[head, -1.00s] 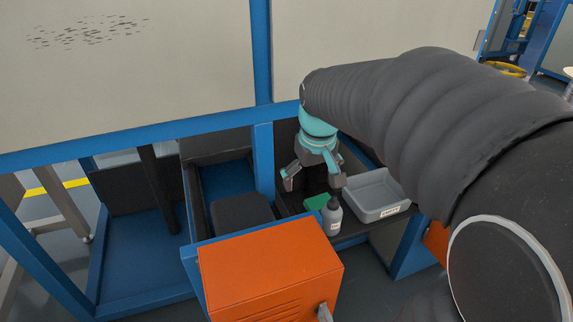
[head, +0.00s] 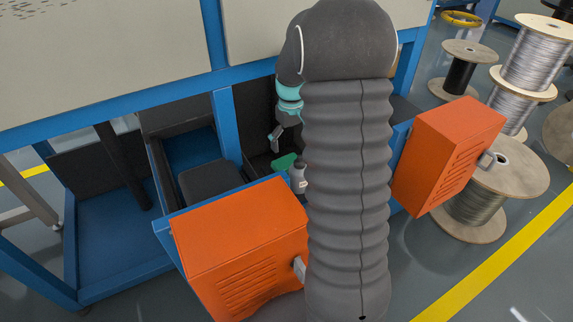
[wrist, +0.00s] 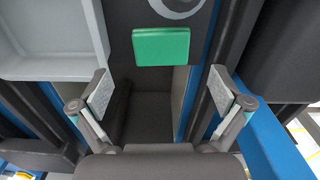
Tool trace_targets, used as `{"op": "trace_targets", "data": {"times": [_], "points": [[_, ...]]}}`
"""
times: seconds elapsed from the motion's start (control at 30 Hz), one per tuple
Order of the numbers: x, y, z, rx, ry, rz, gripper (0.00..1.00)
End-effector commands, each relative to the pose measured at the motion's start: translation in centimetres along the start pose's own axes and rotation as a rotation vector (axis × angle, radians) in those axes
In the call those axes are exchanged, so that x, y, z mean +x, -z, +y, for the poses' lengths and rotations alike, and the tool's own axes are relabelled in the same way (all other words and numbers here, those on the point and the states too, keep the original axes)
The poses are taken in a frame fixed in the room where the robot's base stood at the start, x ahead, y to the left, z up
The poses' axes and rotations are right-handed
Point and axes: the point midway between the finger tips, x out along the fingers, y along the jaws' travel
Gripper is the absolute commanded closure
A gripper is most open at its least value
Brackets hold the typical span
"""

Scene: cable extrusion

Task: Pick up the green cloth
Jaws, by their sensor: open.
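The green cloth (head: 284,161) is a small, flat, rectangular piece on the dark shelf inside the blue frame in the head view. In the wrist view the green cloth (wrist: 161,46) lies beyond the fingertips, centred between the two fingers and apart from them. My gripper (wrist: 161,90) is open and empty, with its fingers wide apart. In the head view one finger shows above and left of the cloth, and my arm hides the rest of the gripper.
A grey tray (wrist: 52,67) is left of the cloth in the wrist view. Orange cabinets (head: 240,235) (head: 450,150) and blue frame posts (head: 227,125) surround the shelf. Cable spools stand at the right.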

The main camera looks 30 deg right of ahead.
Motion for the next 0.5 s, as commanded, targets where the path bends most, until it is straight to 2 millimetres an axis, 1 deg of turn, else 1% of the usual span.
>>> {"op": "trace_targets", "data": {"times": [0.03,0.1,0.2,0.37,0.5], "points": [[1.0,-0.1,-0.1,0.0,0.001,-0.003,0.0],[2.1,-0.1,-0.1,0.0,0.001,-0.002,0.0],[3.3,-0.1,-0.1,0.0,0.001,-0.002,0.0],[4.1,0.0,-0.1,0.0,0.0,0.0,0.0],[5.4,-0.1,-0.1,0.0,0.001,-0.002,0.0]]}}
